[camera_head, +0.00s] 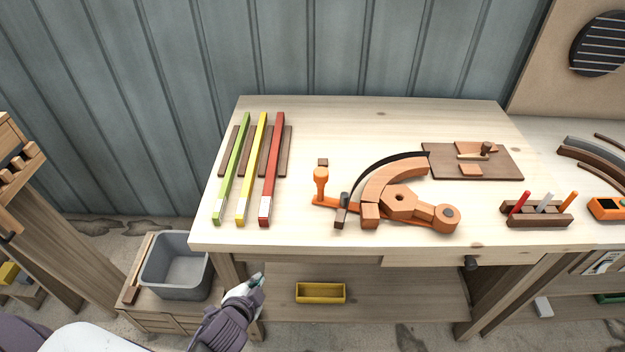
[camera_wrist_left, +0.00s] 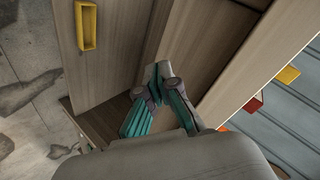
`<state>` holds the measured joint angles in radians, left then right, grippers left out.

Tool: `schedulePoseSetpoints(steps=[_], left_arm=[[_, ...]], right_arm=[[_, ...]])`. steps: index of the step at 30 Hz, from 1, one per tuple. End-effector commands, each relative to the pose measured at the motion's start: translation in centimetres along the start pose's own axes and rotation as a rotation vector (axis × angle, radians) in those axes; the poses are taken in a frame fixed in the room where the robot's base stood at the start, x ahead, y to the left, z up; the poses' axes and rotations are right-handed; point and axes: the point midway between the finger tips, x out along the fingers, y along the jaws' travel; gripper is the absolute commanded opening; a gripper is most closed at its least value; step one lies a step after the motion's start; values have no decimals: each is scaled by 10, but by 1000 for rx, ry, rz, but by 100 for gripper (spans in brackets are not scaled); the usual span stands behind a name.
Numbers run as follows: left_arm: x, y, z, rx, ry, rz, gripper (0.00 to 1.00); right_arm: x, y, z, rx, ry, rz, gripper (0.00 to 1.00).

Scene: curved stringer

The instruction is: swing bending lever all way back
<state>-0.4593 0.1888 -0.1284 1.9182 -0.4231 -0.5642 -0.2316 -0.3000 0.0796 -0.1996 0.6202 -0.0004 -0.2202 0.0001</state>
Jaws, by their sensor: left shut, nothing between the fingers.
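The bending jig lies on the workbench (camera_head: 330,230), right of its middle. Its orange bending lever (camera_head: 327,204) runs low along the jig's front left, with an upright orange knob (camera_head: 320,178) at its left end. A dark curved strip (camera_head: 385,163) follows the outer side of the curved wooden form (camera_head: 392,178). A small dark block (camera_head: 342,208) sits near the strip's lower end. My left gripper (camera_head: 256,282) is shut and empty, below the bench's front edge and apart from the lever. Its fingers also show in the left wrist view (camera_wrist_left: 162,95). My right gripper is not in view.
Green, yellow and red strips (camera_head: 270,170) lie on the bench's left. A brown board (camera_head: 500,165) and a pen holder (camera_head: 537,216) are to the right. A grey bin (camera_head: 176,279) stands low left. A yellow tray (camera_head: 320,293) sits on the lower shelf.

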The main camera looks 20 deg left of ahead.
Motion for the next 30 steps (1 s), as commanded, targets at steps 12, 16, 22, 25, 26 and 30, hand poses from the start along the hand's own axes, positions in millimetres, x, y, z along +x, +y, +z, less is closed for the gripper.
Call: schedulePoseSetpoints(steps=[12, 16, 22, 25, 26, 30], left_arm=[[-45, -91, -96, 376, 300, -292, 0], [-56, -97, -125, 570, 431, -378, 0], [-68, -95, -151, 759, 554, -452, 0], [-64, -96, -157, 771, 564, -456, 0], [-61, -97, -160, 770, 563, -457, 0], [-43, -103, -176, 767, 562, -457, 0]], right_arm=[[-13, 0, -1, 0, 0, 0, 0], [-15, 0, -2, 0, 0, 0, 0], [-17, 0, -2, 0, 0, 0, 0], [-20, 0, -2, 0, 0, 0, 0], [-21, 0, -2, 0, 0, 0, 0], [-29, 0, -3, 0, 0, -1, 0]])
